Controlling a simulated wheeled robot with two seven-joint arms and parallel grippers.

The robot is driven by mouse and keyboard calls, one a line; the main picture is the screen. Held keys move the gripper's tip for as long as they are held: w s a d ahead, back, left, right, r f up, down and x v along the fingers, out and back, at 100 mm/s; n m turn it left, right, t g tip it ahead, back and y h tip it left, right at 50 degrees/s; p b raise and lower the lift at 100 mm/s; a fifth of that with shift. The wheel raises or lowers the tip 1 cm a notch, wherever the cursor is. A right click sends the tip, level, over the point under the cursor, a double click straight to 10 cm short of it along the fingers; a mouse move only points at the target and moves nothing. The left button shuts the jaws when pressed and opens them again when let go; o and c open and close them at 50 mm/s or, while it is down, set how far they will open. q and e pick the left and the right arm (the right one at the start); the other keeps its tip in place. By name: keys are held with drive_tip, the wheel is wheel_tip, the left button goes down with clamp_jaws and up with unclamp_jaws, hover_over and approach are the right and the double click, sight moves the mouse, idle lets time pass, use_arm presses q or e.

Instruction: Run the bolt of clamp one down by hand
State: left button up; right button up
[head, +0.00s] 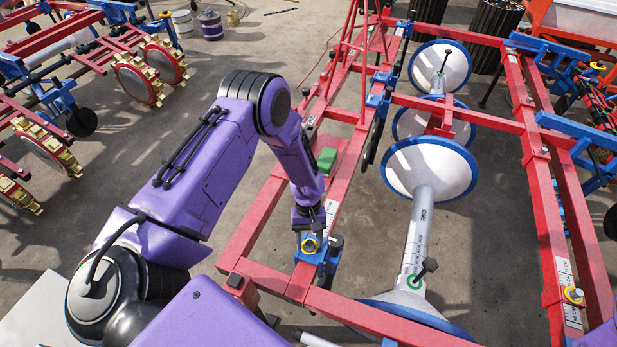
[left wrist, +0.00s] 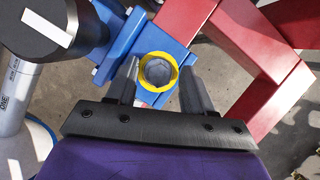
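The blue clamp (head: 327,262) sits on the red beam at centre, and its bolt (head: 310,245) has a yellow ring around the head. In the left wrist view the grey bolt head (left wrist: 158,71) with its yellow ring (left wrist: 146,60) shows on the blue clamp plate (left wrist: 170,47). My left gripper (head: 309,224) is just above the bolt, pointing down. In the left wrist view its two fingers are apart, one on each side of the bolt head, with gaps showing; it is open and holds nothing. My right gripper is out of view.
A white shaft (head: 417,235) marked ONE, with white blue-rimmed discs (head: 432,165), runs close right of the clamp. Red frame beams (head: 540,190) surround it.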

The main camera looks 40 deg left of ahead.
use_arm(q)
drive_tip(key=shift+w+r, duration=0.1)
drive_tip(key=shift+r, duration=0.05)
drive_tip(key=b+v, duration=0.1)
drive_tip(key=v, duration=0.9)
drive_tip(key=shift+a+r, duration=0.1)
drive_tip(key=shift+r, duration=0.1)
drive_tip(key=v, duration=1)
drive_tip(key=shift+r, duration=0.2)
drive_tip(key=shift+w, duration=0.1)
